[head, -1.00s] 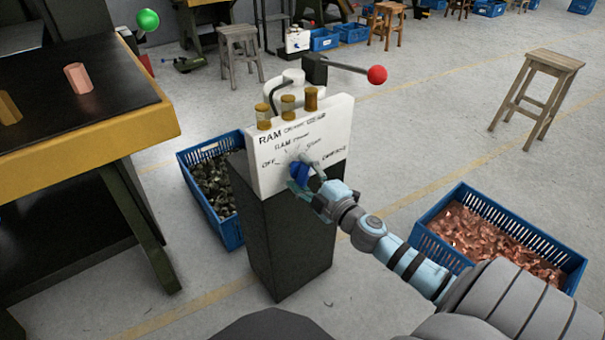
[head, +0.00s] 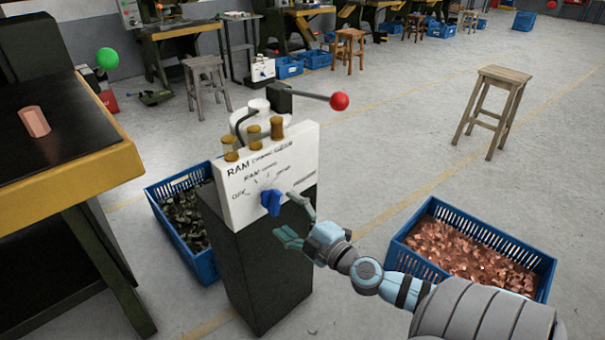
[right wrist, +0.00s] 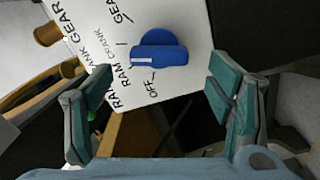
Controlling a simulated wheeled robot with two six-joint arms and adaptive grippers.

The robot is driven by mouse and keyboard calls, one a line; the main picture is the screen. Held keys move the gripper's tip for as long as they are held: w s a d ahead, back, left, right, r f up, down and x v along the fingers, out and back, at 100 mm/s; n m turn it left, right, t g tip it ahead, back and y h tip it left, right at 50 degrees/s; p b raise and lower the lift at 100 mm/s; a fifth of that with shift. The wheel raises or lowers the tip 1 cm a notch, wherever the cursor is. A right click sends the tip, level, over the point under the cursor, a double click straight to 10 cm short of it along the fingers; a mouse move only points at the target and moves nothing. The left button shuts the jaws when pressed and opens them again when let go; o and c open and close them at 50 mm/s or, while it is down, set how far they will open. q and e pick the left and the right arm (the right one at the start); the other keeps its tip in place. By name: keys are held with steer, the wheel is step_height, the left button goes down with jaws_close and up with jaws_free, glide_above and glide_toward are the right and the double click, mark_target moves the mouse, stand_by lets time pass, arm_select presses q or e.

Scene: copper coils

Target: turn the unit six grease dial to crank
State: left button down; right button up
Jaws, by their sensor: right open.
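The grease dial is a blue knob (head: 270,202) on the front of a white panel (head: 297,165) on a dark pedestal. In the right wrist view the knob (right wrist: 160,50) has a white mark at its left end. The mark faces the side where RAM and CRANK are printed; I cannot tell exactly which it meets. OFF is printed below the knob, GEAR above left. My right gripper (head: 293,220) is open and empty, in front of the dial and apart from it. In the right wrist view its fingers (right wrist: 160,92) stand wide, with the knob beyond them. My left gripper is out of view.
Several amber jars (head: 254,134) and a red-ball lever (head: 339,101) top the unit. A blue crate (head: 205,262) of dark scrap stands left, a crate of copper pieces (head: 402,252) right. A yellow-edged bench (head: 90,170) is at left. A wooden stool (head: 503,77) stands back right.

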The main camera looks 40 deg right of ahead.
steer(key=s, duration=0.6)
steer(key=shift+s+a, duration=0.1)
